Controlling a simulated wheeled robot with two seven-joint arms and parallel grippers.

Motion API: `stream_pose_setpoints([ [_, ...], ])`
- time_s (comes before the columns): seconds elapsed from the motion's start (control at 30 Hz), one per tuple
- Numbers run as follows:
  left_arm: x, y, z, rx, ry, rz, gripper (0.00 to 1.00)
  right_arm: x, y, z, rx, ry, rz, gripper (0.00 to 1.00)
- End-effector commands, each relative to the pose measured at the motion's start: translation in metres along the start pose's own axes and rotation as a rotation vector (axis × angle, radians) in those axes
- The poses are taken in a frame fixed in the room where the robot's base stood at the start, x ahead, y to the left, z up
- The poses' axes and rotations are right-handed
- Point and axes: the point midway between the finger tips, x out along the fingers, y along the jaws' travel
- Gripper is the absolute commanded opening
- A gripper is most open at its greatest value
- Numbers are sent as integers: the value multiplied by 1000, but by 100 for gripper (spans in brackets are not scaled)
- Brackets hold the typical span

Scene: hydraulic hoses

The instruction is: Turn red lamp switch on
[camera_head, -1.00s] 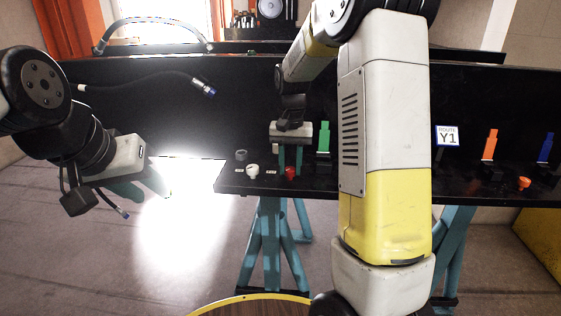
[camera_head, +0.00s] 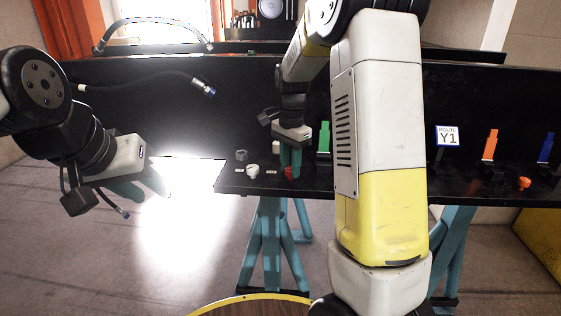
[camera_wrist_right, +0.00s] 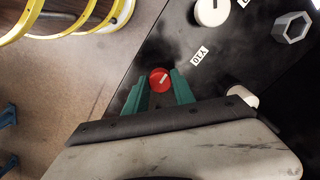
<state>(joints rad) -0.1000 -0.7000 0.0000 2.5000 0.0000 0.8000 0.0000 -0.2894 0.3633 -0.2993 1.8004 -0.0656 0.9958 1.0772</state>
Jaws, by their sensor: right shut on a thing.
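The red switch (camera_wrist_right: 160,79) is a round knob with a white pointer line on its top. In the head view the red switch (camera_head: 288,173) is on the black bench's front edge, partly hidden by my fingers. My right gripper (camera_wrist_right: 159,88) has its teal fingers on either side of the knob and is shut on it. In the head view my right gripper (camera_head: 291,176) points down at the knob. My left gripper (camera_head: 145,186) hangs left of the bench, open and empty. I cannot make out a red lamp.
A white knob (camera_head: 252,170) and a grey hex piece (camera_head: 241,155) are left of the red switch. A green piece (camera_head: 324,138) stands behind to its right. Orange (camera_head: 490,145) and blue (camera_head: 547,147) pieces stand farther right, near a Y1 sign (camera_head: 447,136). A hose (camera_head: 150,74) hangs behind.

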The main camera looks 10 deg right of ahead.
Motion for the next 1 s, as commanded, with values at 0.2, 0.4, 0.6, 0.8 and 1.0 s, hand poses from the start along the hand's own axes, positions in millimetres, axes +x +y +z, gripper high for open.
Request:
stream_pose_setpoints([
  [0.2,0,0,0,0,0,0,36,-1,-1,0,41,2,-3,0],
  [0.4,0,0,0,0,0,0,36,-1,-1,-1,49,2,-4,0],
  [0.6,0,0,0,0,0,0,36,-1,-1,0,49,2,-4,0],
  [0.8,0,0,0,0,0,0,36,-1,-1,0,49,1,-3,52],
  [1.0,0,0,0,0,0,0,36,0,0,0,48,1,-1,52],
])
